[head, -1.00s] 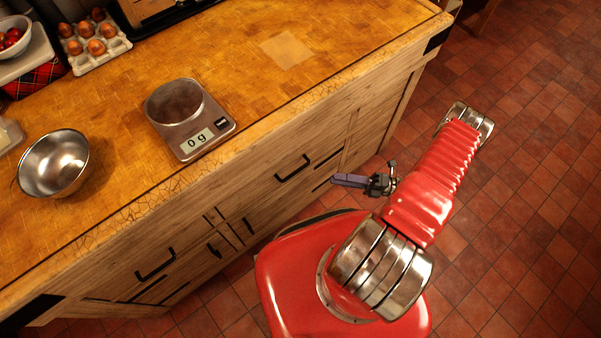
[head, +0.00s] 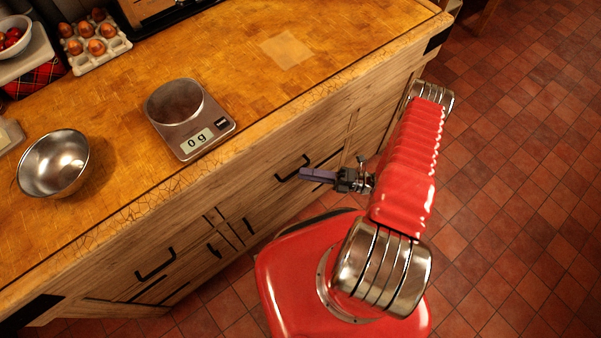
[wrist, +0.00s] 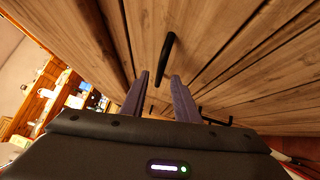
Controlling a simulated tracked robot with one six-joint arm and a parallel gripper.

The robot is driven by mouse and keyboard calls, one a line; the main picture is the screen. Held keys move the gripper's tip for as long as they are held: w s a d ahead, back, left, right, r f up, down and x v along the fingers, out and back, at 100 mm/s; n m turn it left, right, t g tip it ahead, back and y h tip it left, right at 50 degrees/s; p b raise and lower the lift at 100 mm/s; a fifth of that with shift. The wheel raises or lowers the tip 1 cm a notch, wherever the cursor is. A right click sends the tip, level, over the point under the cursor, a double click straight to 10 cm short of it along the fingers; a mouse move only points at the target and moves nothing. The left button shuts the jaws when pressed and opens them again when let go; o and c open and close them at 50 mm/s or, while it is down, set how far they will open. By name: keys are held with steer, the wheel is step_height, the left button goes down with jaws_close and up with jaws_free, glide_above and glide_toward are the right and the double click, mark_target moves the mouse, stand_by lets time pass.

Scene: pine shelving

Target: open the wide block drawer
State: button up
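The block's pale wooden front has a wide upper drawer (head: 262,188) with a black bar handle (head: 291,168). It looks shut, its face level with the front around it. My gripper (head: 304,174) is just in front of the handle, its purple fingers pointing at the drawer front. In the wrist view the handle (wrist: 166,58) lies ahead of the two spread fingertips (wrist: 158,80), roughly in line with the gap between them. The gripper is open with nothing between its fingers. Whether a finger touches the handle cannot be told.
More black handles show on the same front, one at the lower left (head: 155,264). On the worktop (head: 110,150) stand a scale (head: 190,120) reading 0 g, a steel bowl (head: 54,163) and an egg carton (head: 95,45). The tiled floor (head: 520,200) at the right is clear.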

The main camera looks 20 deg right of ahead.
steer(key=shift+x, duration=1.25)
steer(key=shift+c, duration=0.5)
jaws_close()
